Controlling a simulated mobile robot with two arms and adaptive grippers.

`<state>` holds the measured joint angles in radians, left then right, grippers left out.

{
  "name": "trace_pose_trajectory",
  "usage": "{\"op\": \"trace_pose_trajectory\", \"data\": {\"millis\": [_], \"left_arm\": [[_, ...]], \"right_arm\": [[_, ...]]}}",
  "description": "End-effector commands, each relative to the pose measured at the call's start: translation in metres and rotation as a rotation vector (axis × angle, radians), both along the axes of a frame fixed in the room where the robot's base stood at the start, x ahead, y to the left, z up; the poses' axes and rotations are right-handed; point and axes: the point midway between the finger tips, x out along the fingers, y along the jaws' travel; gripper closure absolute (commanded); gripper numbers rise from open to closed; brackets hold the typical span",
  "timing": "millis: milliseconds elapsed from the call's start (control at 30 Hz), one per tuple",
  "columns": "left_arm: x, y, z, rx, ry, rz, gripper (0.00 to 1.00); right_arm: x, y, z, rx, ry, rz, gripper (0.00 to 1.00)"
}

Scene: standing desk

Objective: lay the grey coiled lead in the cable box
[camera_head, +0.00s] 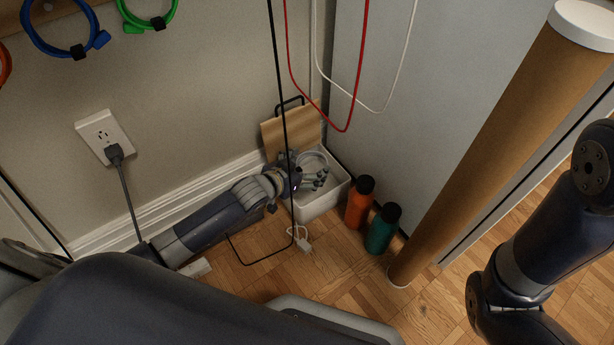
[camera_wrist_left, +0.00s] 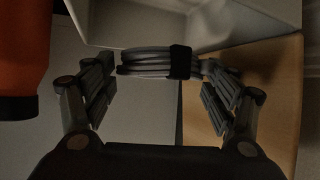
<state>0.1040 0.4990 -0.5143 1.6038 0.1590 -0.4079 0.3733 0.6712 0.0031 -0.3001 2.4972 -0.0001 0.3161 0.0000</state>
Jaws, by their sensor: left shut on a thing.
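The cable box is a pale, open box (camera_head: 318,208) on the floor in the corner; part of its pale wall shows in the left wrist view (camera_wrist_left: 110,22). My left gripper (camera_head: 314,178) reaches in from the left over the box opening. In the left wrist view its two fingers are shut on the grey coiled lead (camera_wrist_left: 145,63), which has a black strap around it. I cannot tell whether the lead touches the box floor. My right gripper is out of view; only part of the right arm shows at the right.
A wooden board (camera_head: 275,135) stands behind the box. An orange bottle (camera_head: 358,207) and a teal bottle (camera_head: 381,233) stand right of it, beside a large cardboard tube (camera_head: 480,150). A thin black frame and hanging red and white cables are near the box. A white plug (camera_head: 304,245) lies in front.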

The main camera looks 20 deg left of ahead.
Motion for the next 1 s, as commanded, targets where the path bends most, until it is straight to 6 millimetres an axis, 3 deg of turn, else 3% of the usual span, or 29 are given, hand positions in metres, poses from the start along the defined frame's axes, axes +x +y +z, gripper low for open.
{"op": "trace_pose_trajectory", "data": {"millis": [300,1000], "left_arm": [[0.0,0.0,-0.035,-0.002,0.0,0.0,0.47],[0.0,0.0,-0.047,-0.001,-0.001,0.0,0.47]], "right_arm": [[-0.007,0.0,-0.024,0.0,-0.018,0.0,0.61],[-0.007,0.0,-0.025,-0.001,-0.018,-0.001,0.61]]}}
